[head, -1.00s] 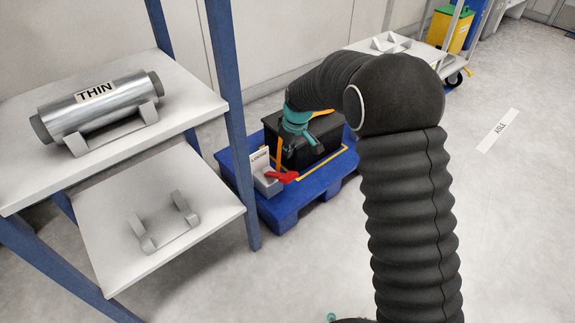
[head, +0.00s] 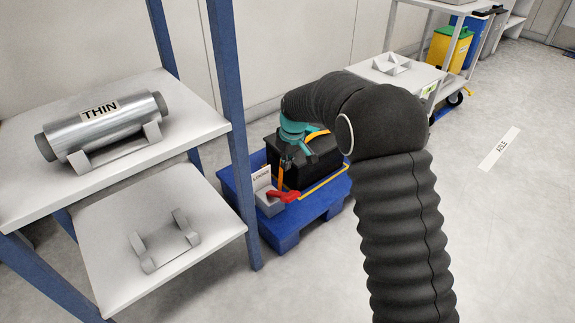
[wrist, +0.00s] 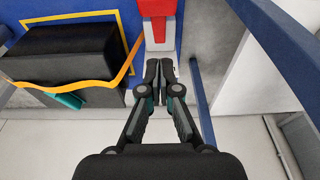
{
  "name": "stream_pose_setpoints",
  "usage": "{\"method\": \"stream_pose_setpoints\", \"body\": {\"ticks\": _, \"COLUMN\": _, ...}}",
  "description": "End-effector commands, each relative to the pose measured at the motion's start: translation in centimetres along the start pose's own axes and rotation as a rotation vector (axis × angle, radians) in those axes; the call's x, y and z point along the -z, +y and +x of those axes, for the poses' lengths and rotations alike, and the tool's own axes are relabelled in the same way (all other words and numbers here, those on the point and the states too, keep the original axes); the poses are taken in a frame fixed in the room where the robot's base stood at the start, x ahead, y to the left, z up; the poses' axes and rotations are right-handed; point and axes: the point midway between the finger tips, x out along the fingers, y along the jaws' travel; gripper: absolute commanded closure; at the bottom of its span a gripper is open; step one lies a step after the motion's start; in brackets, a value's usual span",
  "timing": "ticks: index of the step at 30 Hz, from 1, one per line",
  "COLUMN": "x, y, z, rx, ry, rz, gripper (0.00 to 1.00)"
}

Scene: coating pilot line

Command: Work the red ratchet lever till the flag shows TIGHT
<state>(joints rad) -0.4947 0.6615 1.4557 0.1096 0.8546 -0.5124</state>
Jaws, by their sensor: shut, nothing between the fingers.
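The red ratchet lever (head: 284,196) juts from a small grey ratchet body (head: 268,206) at the left front of a blue pallet. A white flag (head: 261,179) stands behind it; its small lettering appears to read LOOSE. An orange strap (head: 315,134) runs over a black case (head: 322,164) on the pallet. My gripper (head: 287,164) is above and behind the lever, beside the case. In the wrist view the gripper (wrist: 160,68) is shut and empty, with the red lever (wrist: 157,8) and grey body (wrist: 158,35) just beyond its fingertips. Contact cannot be told.
A rack with blue posts (head: 235,130) stands close left of the pallet (head: 285,242). Its upper shelf holds a metal roll marked THIN (head: 105,122); its lower shelf holds an empty cradle (head: 165,242). A white cart (head: 400,72) stands behind; the floor at right is clear.

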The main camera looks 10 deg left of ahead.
Motion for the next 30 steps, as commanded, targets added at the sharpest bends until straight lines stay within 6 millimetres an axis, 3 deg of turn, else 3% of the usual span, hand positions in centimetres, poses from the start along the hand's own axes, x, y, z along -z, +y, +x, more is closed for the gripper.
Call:
{"method": "stream_pose_setpoints", "body": {"ticks": 3, "x": -0.1, "y": -0.1, "z": 2.6, "rx": 0.002, "ry": -0.003, "rz": 0.0, "gripper": 1.0}}
{"method": "stream_pose_setpoints", "body": {"ticks": 12, "x": -0.4, "y": 0.0, "z": 7.7, "rx": 0.0, "ry": -0.001, "rz": 0.0, "gripper": 1.0}}
{"method": "stream_pose_setpoints", "body": {"ticks": 20, "x": -2.5, "y": 0.0, "z": 9.6, "rx": 0.0, "ry": 0.0, "rz": 0.0, "gripper": 1.0}}
{"method": "stream_pose_setpoints", "body": {"ticks": 30, "x": -2.8, "y": 0.0, "z": 9.9, "rx": 0.0, "ry": 0.001, "rz": 0.0, "gripper": 1.0}}
